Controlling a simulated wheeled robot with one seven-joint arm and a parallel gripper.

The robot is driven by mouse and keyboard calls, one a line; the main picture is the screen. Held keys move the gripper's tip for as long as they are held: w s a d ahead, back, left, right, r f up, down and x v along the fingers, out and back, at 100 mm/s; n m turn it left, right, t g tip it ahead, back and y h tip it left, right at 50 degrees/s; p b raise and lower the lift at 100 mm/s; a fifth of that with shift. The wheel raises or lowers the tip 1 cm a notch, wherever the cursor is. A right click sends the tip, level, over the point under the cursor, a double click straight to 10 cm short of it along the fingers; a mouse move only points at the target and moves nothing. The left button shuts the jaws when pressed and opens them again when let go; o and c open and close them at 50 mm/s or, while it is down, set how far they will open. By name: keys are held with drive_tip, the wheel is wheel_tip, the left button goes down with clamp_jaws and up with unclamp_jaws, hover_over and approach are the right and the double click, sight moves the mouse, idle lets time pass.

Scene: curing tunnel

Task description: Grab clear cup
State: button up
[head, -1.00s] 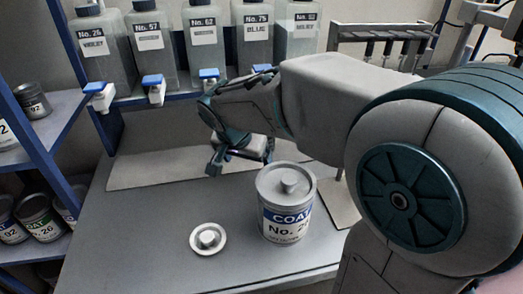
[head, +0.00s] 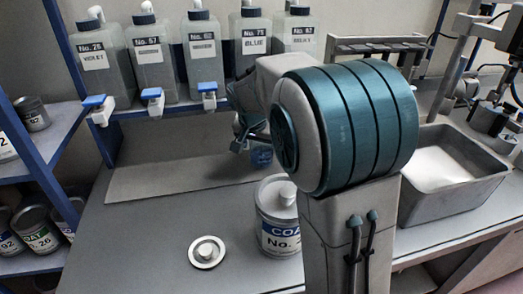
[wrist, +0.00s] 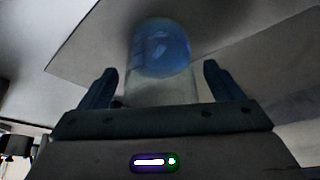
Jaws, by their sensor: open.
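The clear cup (wrist: 160,52) stands ahead of my gripper in the wrist view, with something blue in it. It lines up with the space between the two fingers. In the head view the cup (head: 262,157) shows as a small bluish shape on the bench, partly covered by my arm. My gripper (wrist: 160,82) is open, one finger to each side of the cup. I cannot tell how far the fingers reach along it. In the head view my gripper (head: 243,143) is mostly hidden by my arm.
A grey coating can (head: 273,232) stands in front of the cup, beside my arm. A round lid (head: 207,252) lies left of it. Several tap bottles (head: 157,65) line the shelf above. A metal basin (head: 455,205) is at the right. The bench's left part is clear.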

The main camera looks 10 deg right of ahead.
drive_tip(key=shift+w+d+f, duration=0.1)
drive_tip(key=shift+w+f, duration=0.15)
drive_tip(key=shift+f, duration=0.3)
drive_tip(key=c, duration=1.2)
drive_tip(key=shift+s+r, duration=0.1)
drive_tip(key=shift+r, duration=0.05)
